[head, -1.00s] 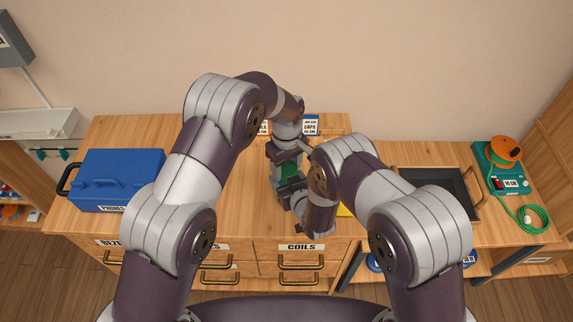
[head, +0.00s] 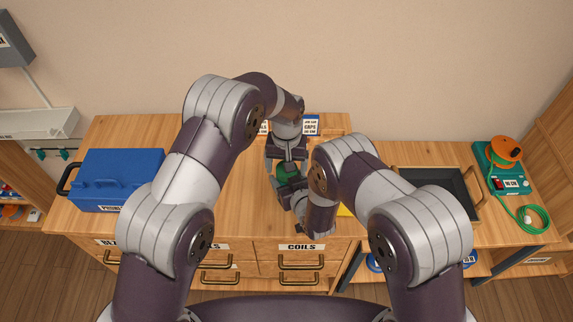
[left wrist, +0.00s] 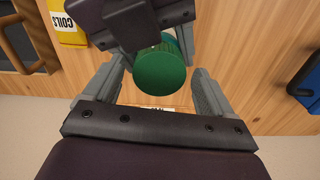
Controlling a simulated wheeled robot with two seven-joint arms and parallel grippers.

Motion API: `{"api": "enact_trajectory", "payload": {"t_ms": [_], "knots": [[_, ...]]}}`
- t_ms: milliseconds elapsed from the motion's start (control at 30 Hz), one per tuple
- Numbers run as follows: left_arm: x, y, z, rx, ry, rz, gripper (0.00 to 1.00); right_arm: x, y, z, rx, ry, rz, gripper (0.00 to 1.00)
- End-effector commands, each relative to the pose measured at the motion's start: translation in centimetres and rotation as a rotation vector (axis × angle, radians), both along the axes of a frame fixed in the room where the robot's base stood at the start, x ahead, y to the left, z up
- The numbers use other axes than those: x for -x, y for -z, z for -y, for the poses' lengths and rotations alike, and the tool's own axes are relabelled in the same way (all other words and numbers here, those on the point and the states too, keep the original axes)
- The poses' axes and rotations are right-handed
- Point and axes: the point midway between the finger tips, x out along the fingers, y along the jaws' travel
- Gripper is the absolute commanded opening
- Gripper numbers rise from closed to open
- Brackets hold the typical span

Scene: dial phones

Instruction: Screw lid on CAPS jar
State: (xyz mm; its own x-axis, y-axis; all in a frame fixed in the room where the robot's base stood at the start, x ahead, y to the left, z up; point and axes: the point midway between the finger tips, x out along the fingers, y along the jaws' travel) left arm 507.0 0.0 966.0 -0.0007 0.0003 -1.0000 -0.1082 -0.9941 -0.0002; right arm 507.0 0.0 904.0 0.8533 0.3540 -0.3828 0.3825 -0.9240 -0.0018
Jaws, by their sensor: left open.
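A round green lid (left wrist: 162,72) sits between the spread fingers of my left gripper (left wrist: 157,84) in the left wrist view. In the head view the green (head: 287,172) shows just below my left gripper (head: 287,161), which points down from above. My right gripper (head: 290,190) comes in from the right below the green lid, and its dark body also shows at the top of the left wrist view (left wrist: 140,20). Its fingers reach to either side of what is under the lid. The jar body is mostly hidden by the lid and the right gripper.
A blue case (head: 118,180) stands at the left of the wooden worktop. A card reading CAPS (head: 311,125) stands at the back. A black tray (head: 437,187) and an orange-green cable reel (head: 505,165) are at right.

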Motion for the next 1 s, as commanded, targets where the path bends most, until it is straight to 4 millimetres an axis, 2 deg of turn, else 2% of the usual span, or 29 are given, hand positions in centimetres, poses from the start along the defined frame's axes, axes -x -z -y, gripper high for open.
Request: {"api": "enact_trajectory", "payload": {"t_ms": [300, 567, 633, 900, 1000], "knots": [[-0.1, -3.9, 0.0, 0.001, 0.0, 0.002, 0.84, 0.0, 0.0, 0.0, 0.0, 0.0, 0.0, 0.0], [0.0, -4.3, 0.0, 0.0, 0.0, 0.0, 0.84, 0.0, 0.0, 0.0, 0.0, 0.0, 0.0, 0.0], [0.0, -4.5, 0.0, 0.0, -0.018, 0.001, 0.81, 0.0, 0.0, 0.0, 0.0, 0.0, 0.0, 0.0], [0.0, -7.1, 0.1, 0.001, -0.456, 0.001, 0.81, 0.0, 0.0, 0.0, 0.0, 0.0, 0.0, 0.0], [0.0, -7.4, 0.1, 0.001, -0.505, 0.001, 0.81, 0.0, 0.0, 0.0, 0.0, 0.0, 0.0, 0.0]]}}
